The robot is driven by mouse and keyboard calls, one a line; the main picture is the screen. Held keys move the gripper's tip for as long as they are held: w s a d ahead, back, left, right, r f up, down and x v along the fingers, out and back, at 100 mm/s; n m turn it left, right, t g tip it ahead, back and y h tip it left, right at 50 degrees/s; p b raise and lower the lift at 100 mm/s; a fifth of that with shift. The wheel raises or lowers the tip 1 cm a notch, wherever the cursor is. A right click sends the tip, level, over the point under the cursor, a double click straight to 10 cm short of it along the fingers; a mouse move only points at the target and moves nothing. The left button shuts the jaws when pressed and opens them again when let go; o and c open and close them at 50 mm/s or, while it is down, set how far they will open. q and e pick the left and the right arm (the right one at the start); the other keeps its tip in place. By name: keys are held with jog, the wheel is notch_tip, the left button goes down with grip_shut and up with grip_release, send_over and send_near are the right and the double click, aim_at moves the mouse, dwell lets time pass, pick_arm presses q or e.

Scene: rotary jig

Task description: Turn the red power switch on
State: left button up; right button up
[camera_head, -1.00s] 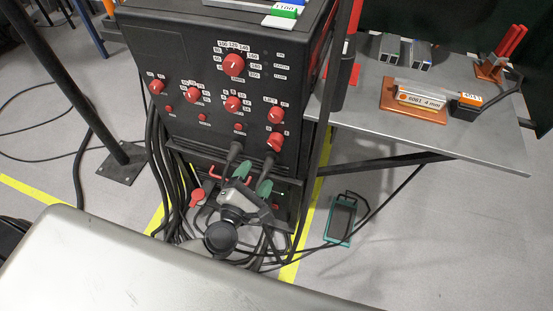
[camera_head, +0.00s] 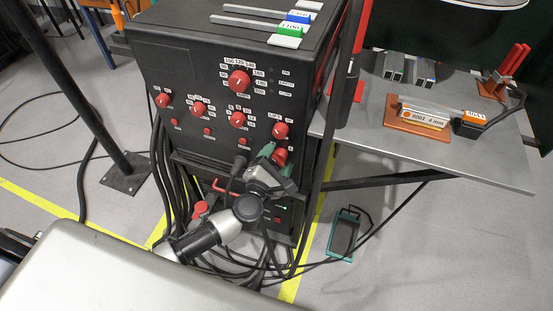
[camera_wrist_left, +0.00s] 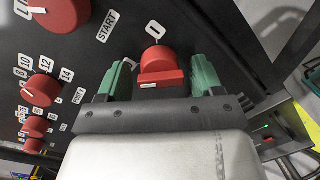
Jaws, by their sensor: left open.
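The red power switch (camera_head: 280,155) is the lowest knob at the right side of the black machine's front panel. In the left wrist view the red switch (camera_wrist_left: 160,68) has a raised grip bar with a small white mark near its left end. A white "I" label sits above it. My left gripper (camera_head: 277,159) is open, its green fingers on either side of the switch. In the left wrist view the gripper (camera_wrist_left: 160,82) shows visible gaps between both fingers and the knob. My right gripper is not in view.
Other red knobs, such as the large dial (camera_head: 239,82), cover the panel (camera_head: 205,125). Cables hang at its left and below. A steel table (camera_head: 480,165) with metal samples stands at right. A small green light (camera_wrist_left: 269,126) shows in the left wrist view.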

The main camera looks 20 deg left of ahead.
pick_arm(q)
jog(key=c, duration=0.8)
jog(key=shift+r+m+p, duration=0.35)
jog(key=shift+m+p, duration=0.75)
jog(key=shift+p, duration=0.4)
jog(key=m+p, duration=0.5)
jog(key=m, duration=0.1)
jog(key=shift+r+y, duration=0.1)
jog(key=shift+y, duration=0.2)
jog(key=m+p, duration=0.2)
jog(key=m, duration=0.1)
jog(key=shift+g+p, duration=0.3)
jog(key=m+p, duration=0.1)
jog(key=m, duration=0.2)
jog(key=shift+w+y, duration=0.1)
jog(key=shift+y, duration=0.2)
jog(key=shift+d+m+p, duration=0.1)
jog(key=shift+m+p, duration=0.55)
jog(key=shift+m, duration=0.65)
